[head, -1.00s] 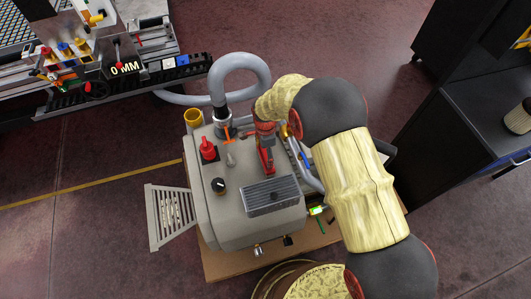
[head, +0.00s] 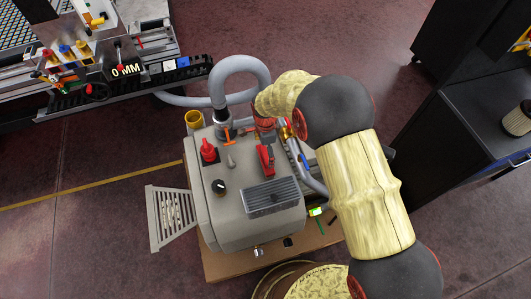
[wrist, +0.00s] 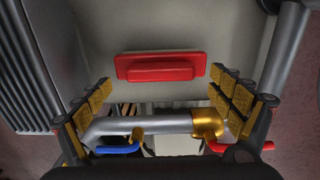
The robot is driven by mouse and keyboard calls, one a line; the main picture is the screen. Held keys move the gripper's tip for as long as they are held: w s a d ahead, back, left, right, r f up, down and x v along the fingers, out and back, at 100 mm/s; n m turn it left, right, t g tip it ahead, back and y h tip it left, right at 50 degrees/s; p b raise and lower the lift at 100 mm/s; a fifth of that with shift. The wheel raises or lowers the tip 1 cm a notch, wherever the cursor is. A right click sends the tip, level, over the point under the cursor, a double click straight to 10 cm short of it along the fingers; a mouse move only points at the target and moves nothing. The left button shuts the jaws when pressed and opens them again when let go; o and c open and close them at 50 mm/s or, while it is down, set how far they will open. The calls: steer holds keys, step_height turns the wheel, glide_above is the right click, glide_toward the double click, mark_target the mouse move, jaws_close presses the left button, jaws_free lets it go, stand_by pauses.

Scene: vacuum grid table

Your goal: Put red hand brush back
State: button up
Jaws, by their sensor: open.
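The red hand brush (head: 265,159) lies on the grey machine's top (head: 238,190), behind the silver grille. In the wrist view the brush (wrist: 162,67) is a wide red block against the grey surface, a little beyond my fingertips. My gripper (wrist: 168,92) is open, with its yellow-padded fingers to either side and nothing between the pads. A gap shows between the fingers and the brush. In the head view my gripper is mostly hidden by my own wrist.
The machine top also carries a red knob (head: 208,150), a black dial (head: 218,186) and a silver grille (head: 271,196). A grey hose (head: 242,62) loops up behind. A silver pipe with blue and red handles (wrist: 150,124) lies below my gripper in the wrist view.

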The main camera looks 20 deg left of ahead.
step_height(320, 180, up, 9)
steer(key=p, duration=0.2)
steer(key=shift+f, duration=0.15)
stand_by(0.4)
